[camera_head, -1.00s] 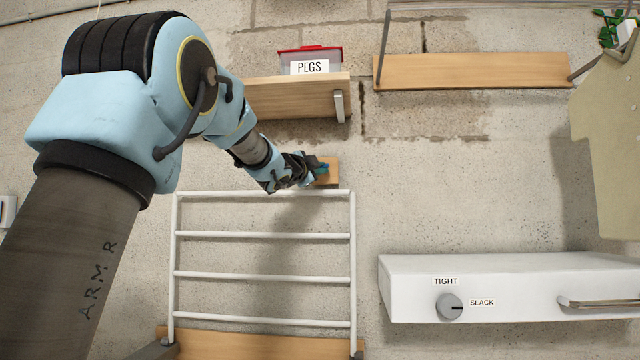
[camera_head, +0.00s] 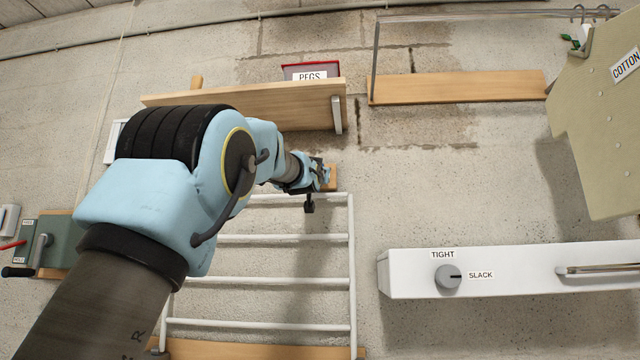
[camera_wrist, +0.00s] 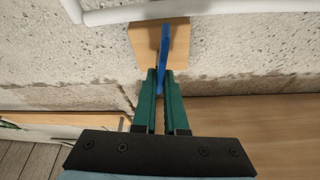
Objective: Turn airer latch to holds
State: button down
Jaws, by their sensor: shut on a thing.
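The airer is a white barred rack (camera_head: 351,270) on the wall, and one of its rails (camera_wrist: 120,15) crosses the top of the wrist view. The latch is a blue lever (camera_wrist: 165,45) on a small wooden block (camera_wrist: 142,40) by the airer's upper right corner. The block also shows in the head view (camera_head: 333,178), where my gripper hides most of the lever. My gripper (camera_wrist: 160,76) has green fingers shut on the blue lever's end. In the head view my gripper (camera_head: 323,176) is at the block. No label for the latch can be read.
A wooden shelf (camera_head: 240,108) with a PEGS box (camera_head: 311,73) is just above the latch. A white box (camera_head: 510,275) with a TIGHT/SLACK knob (camera_head: 447,276) is at lower right. Bare wall lies between it and the airer.

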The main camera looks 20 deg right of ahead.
jog(key=shift+d+n+t+y+p, duration=0.1)
jog(key=shift+n+t+y+p, duration=0.45)
jog(key=shift+n, duration=1.05)
jog(key=shift+y, duration=0.25)
jog(key=c, duration=1)
grip_release()
jog(key=shift+o, duration=0.2)
jog(key=b+v, duration=0.3)
jog(key=v, duration=0.8)
jog(key=shift+w, duration=0.1)
